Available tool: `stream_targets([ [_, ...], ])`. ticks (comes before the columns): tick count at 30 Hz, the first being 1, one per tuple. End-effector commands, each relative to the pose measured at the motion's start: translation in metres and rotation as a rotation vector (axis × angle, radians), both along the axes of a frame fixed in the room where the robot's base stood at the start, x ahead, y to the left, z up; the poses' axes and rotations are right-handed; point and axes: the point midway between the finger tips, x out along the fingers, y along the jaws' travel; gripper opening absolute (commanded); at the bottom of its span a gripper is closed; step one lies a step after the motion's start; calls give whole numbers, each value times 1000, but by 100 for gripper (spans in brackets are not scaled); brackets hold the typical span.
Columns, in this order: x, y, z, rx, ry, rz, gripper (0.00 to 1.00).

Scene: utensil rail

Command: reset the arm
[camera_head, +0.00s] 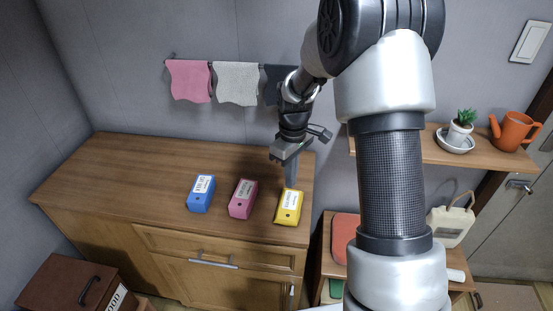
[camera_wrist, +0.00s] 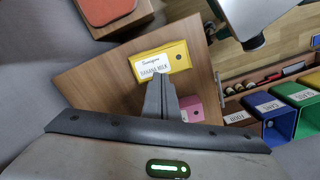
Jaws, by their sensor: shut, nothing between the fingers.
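My gripper (camera_head: 291,172) is over the right end of the wooden cabinet top, pointing down, just behind and above a yellow carton. In the wrist view my gripper (camera_wrist: 160,82) has its fingers together, with nothing between them. The yellow carton (camera_head: 289,207) stands at the right edge of the cabinet top; in the wrist view the yellow carton (camera_wrist: 160,62), labelled banana milk, shows just beyond the fingertips. I cannot tell whether they touch it. My arm's large links cover the right-middle of the head view.
A pink carton (camera_head: 243,198) and a blue carton (camera_head: 201,193) stand left of the yellow one on the cabinet top (camera_head: 120,180). Cloths (camera_head: 236,84) hang from a wall rail. A shelf at right holds a plant (camera_head: 460,128) and an orange watering can (camera_head: 514,131). The cabinet top's left side is clear.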

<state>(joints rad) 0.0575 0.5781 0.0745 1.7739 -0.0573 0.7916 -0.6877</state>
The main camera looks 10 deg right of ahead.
Motion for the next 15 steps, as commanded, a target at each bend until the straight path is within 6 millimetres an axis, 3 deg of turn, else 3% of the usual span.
stream_targets([
  [4, -1, 0, 6, -1, -5, -5, 0],
  [7, -6, 0, 34, -4, -31, -34, 0],
  [11, -28, -1, 104, -7, -100, -123, 0],
  [15, -72, -2, 183, 3, -189, -256, 0],
])
